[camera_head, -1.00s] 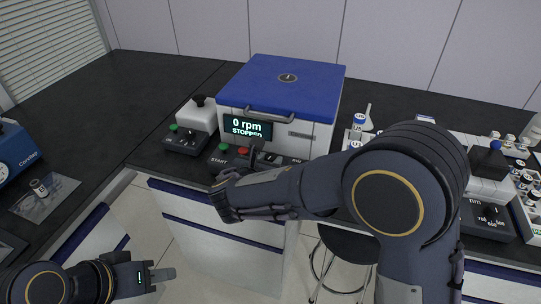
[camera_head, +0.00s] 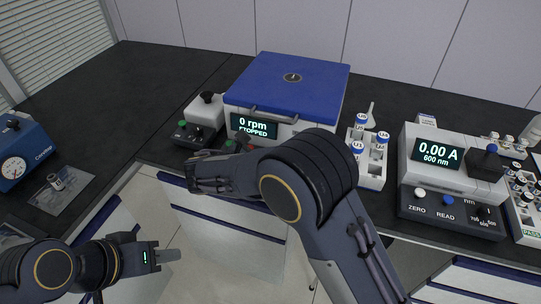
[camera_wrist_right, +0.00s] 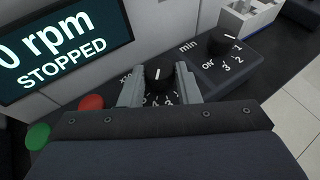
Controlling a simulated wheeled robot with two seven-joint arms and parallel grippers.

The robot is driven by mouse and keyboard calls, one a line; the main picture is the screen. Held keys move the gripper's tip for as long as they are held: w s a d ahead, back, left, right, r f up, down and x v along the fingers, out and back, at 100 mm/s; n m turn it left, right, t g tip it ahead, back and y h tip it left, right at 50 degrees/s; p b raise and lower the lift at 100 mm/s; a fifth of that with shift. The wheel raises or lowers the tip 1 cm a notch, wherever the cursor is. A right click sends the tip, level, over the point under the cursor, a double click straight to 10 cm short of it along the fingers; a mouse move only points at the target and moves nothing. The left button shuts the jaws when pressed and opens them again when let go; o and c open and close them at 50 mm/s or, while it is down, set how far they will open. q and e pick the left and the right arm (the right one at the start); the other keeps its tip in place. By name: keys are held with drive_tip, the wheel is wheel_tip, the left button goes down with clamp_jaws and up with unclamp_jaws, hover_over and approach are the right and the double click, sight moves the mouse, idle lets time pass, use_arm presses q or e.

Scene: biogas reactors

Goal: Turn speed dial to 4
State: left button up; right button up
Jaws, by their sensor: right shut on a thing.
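The speed dial (camera_wrist_right: 159,77) is a black knob on the front panel of the blue-lidded centrifuge (camera_head: 292,78). In the right wrist view its white mark points up the picture, and small numerals show below it, partly hidden. My right gripper (camera_wrist_right: 160,88) is shut on this dial, one grey finger on each side. In the head view my right arm hides the dial and the right fingertips. The centrifuge display (camera_head: 253,127) reads 0 rpm, STOPPED. My left gripper (camera_head: 168,256) is at lower left, away from the bench, and looks shut and empty.
A second black dial (camera_wrist_right: 223,43), marked min, sits right of the speed dial. Red (camera_wrist_right: 91,102) and green (camera_wrist_right: 38,136) buttons are to its left. A spectrophotometer (camera_head: 437,160) and a vial rack (camera_head: 371,175) stand to the right. The bench behind the centrifuge is clear.

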drive_tip(key=o, duration=1)
drive_tip(key=shift+c, duration=0.2)
drive_tip(key=v, duration=0.8)
drive_tip(key=shift+d, duration=0.1)
